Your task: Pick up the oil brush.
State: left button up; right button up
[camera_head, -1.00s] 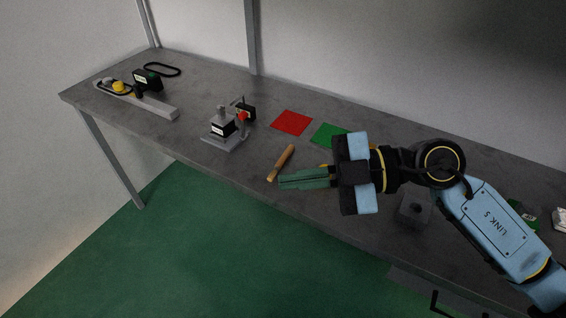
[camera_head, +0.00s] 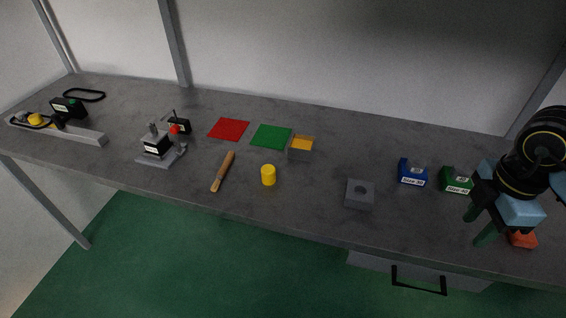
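A wooden-handled tool (camera_head: 223,172), which looks like the oil brush, lies flat on the grey bench left of centre, slanting towards the front edge. Its bristles cannot be made out. My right gripper (camera_head: 478,226) is at the far right, pointing down over the front part of the bench. Its two dark green fingers are apart with nothing seen between them. It is far from the wooden-handled tool. My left gripper is out of view.
A yellow cylinder (camera_head: 268,175) stands just right of the tool. A small press (camera_head: 157,147) is to its left. Red (camera_head: 229,129) and green (camera_head: 270,136) mats lie behind. A grey block (camera_head: 359,194), blue bin (camera_head: 412,173), green bin (camera_head: 457,181) and orange item (camera_head: 523,239) are to the right.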

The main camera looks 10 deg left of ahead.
aim_at(221, 173)
jog(key=z, duration=0.45)
jog(key=i, duration=1)
jog(key=u, duration=3.25)
